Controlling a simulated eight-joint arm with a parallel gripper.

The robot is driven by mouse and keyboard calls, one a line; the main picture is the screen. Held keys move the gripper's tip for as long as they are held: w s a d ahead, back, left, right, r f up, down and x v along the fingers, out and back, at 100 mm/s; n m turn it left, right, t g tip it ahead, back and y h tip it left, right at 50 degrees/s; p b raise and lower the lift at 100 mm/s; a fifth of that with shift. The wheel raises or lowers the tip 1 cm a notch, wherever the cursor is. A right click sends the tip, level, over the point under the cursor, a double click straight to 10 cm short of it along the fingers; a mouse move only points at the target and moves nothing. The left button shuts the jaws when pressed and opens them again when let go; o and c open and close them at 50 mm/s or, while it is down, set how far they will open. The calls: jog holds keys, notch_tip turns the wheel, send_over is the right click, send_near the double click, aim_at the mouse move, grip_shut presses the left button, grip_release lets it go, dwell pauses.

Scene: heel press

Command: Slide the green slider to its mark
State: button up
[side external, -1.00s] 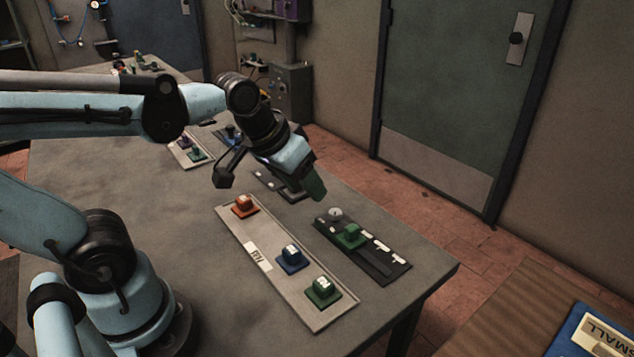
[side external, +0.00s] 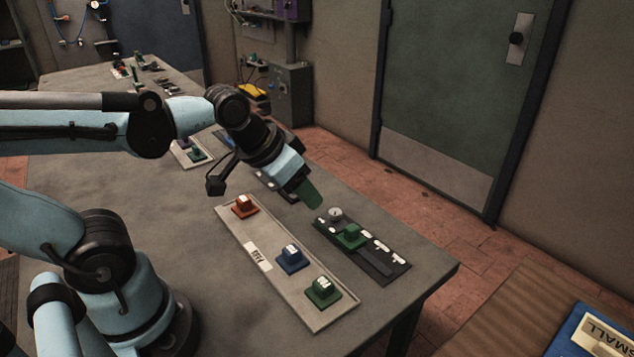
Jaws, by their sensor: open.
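The green slider (side external: 350,236) is a green block on a dark track board (side external: 384,274) near the table's right edge. It sits toward the upper-left end of the board, beside a round grey knob (side external: 335,214). White marks (side external: 380,248) run along the board's right side; I cannot tell which is the slider's mark. My gripper (side external: 312,196) is open above the table, up and left of the slider and apart from it. Its green fingertip shows; the other finger is hidden.
A pale board (side external: 272,262) left of the track carries an orange block (side external: 244,206), a blue block (side external: 292,258) and another green block (side external: 323,291). More small boards lie behind my gripper. Bare table lies to the left.

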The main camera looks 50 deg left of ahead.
jog(key=w+d+r+g, duration=0.1)
jog(key=w+r+g, duration=0.15)
jog(key=w, duration=0.25)
jog(key=g, duration=0.4)
send_near(352, 227)
notch_tip(352, 227, down, 9)
jog(key=shift+r, duration=0.1)
dwell(0.3)
grip_shut()
